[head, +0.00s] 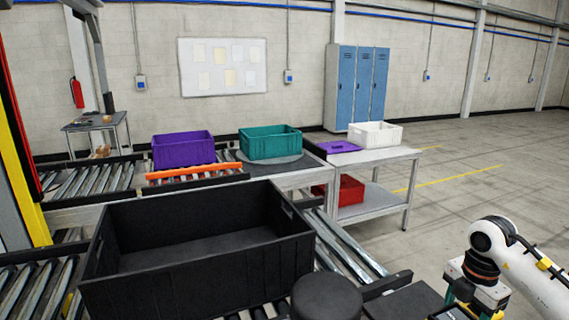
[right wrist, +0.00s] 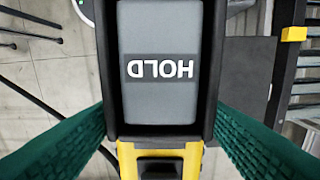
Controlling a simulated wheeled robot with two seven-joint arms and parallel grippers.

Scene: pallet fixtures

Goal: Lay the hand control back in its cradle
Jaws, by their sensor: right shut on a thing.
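The hand control (right wrist: 160,95) fills the middle of the right wrist view. It has a black frame, a grey screen with HOLD upside down, and a yellow and black lower part. The green ribbed fingers of my right gripper (right wrist: 160,135) are on its two sides, shut on it. I cannot pick out the cradle in either view. My left gripper is not in view.
A large black crate (head: 200,285) stands on the roller conveyor at the front. Purple (head: 183,152) and teal (head: 270,144) crates stand behind it. A grey table (head: 385,158) bears a white crate (head: 375,134); a red crate (head: 350,190) is on its lower shelf. The floor at right is clear.

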